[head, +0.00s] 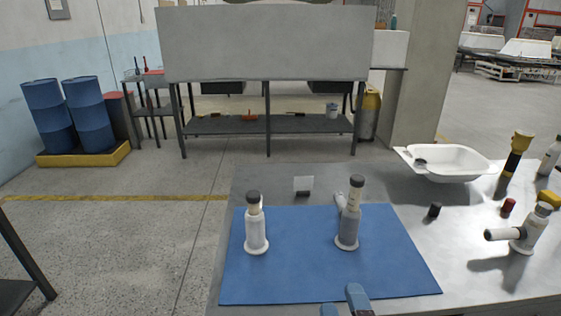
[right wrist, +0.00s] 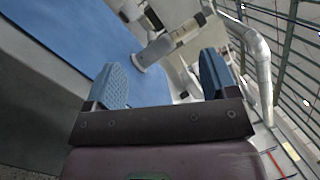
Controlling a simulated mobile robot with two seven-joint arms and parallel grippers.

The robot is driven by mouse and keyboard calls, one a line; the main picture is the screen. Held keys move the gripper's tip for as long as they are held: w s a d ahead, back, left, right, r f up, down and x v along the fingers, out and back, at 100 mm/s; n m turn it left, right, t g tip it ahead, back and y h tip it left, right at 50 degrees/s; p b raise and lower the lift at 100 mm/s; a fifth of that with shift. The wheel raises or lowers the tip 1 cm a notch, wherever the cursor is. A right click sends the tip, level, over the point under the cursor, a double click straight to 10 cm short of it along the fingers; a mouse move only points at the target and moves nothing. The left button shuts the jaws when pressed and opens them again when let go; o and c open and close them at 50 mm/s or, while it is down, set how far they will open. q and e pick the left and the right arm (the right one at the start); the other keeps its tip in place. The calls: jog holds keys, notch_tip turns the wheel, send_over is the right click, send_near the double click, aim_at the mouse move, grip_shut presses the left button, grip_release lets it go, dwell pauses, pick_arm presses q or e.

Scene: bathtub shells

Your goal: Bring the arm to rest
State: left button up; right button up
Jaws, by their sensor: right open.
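My right gripper (head: 343,308) shows only its two blue fingertips at the bottom edge of the head view, over the front of a blue mat (head: 300,279). Its jaws stand apart with nothing between them; the right wrist view shows the same open fingers (right wrist: 165,82). A white bottle-like piece with a dark cap (head: 256,232) stands upright on the mat's left part. A grey one with a dark top (head: 348,226) stands upright farther right, beyond my right gripper. My left gripper is in neither view.
The mat lies on a grey table (head: 470,273). A white tub shell (head: 453,161) sits at its back right. Small dark (head: 434,210) and red (head: 508,206) caps lie on it, and a white fitting with a yellow top (head: 528,232) stands at the right. The floor left of the table is open.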

jog(key=s+d+f+n+g+h, duration=0.2)
jog(key=s+d+f+n+g, duration=0.7)
jog(key=s+d+f+n, duration=0.6)
notch_tip(320, 180, down, 4)
jog(key=d+n, duration=0.1)
jog(key=n, duration=0.6)
jog(key=shift+s+r+h+p, duration=0.15)
jog(key=shift+s+h+p, duration=0.15)
jog(key=shift+s+h, duration=0.1)
